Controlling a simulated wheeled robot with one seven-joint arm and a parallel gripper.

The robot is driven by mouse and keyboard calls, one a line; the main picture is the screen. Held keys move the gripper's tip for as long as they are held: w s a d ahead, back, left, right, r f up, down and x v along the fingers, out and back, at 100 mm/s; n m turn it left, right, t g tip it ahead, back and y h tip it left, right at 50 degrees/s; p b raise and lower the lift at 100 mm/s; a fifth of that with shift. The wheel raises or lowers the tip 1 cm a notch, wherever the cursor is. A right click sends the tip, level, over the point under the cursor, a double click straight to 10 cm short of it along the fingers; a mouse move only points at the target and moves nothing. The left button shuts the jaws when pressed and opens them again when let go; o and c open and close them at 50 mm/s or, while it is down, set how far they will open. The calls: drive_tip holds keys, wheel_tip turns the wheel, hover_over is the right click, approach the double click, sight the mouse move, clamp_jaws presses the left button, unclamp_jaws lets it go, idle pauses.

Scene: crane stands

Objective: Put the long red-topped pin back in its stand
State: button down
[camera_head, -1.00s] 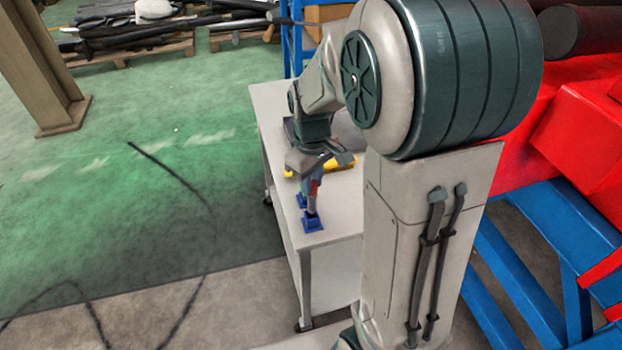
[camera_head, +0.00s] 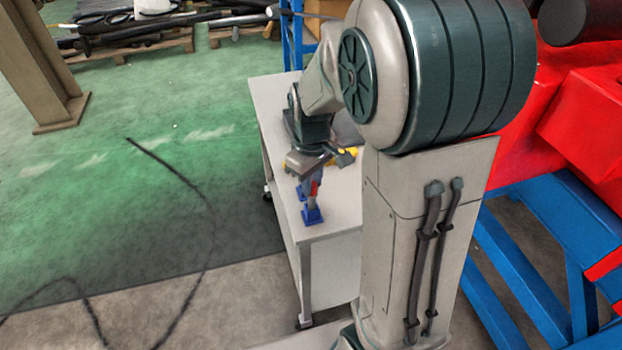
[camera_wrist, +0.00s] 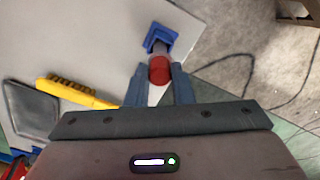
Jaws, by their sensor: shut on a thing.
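My gripper (camera_head: 313,180) points down over the white table. It is shut on the red-topped pin (camera_head: 315,188), whose red top (camera_wrist: 159,71) sits between the two fingers in the wrist view. The pin looks upright. Its grey lower shaft runs down to the near blue stand (camera_head: 312,216), which also shows in the wrist view (camera_wrist: 158,36). The pin's lower end meets the stand, but how deep it sits in it I cannot tell.
The white table (camera_head: 340,212) has its left edge close to the stands. A yellow-handled brush (camera_wrist: 80,93) and a dark grey flat thing (camera_wrist: 32,108) lie on it. A blue frame with red parts (camera_head: 570,225) stands at the right. Green floor is open at the left.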

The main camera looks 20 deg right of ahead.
drive_tip(key=shift+f+b, duration=0.65)
drive_tip(key=shift+f, duration=0.3)
drive_tip(key=c, duration=1.2)
unclamp_jaws()
drive_tip(key=shift+r, duration=0.15)
drive_tip(key=shift+r, duration=0.1)
drive_tip(key=shift+r+p, duration=2.1)
drive_tip(key=shift+r, duration=0.35)
wheel_tip(320, 180, up, 14)
drive_tip(key=s+f+m+t, duration=0.1)
drive_tip(key=s+f+m, duration=0.1)
drive_tip(key=s, duration=0.2)
drive_tip(key=s+f+m+t, duration=0.1)
drive_tip(key=s+f+m, duration=0.1)
drive_tip(key=s, duration=0.3)
drive_tip(key=s+f+m, duration=0.2)
drive_tip(key=s, duration=0.3)
drive_tip(key=shift+a+f+t, duration=0.15)
drive_tip(key=shift+t, duration=0.25)
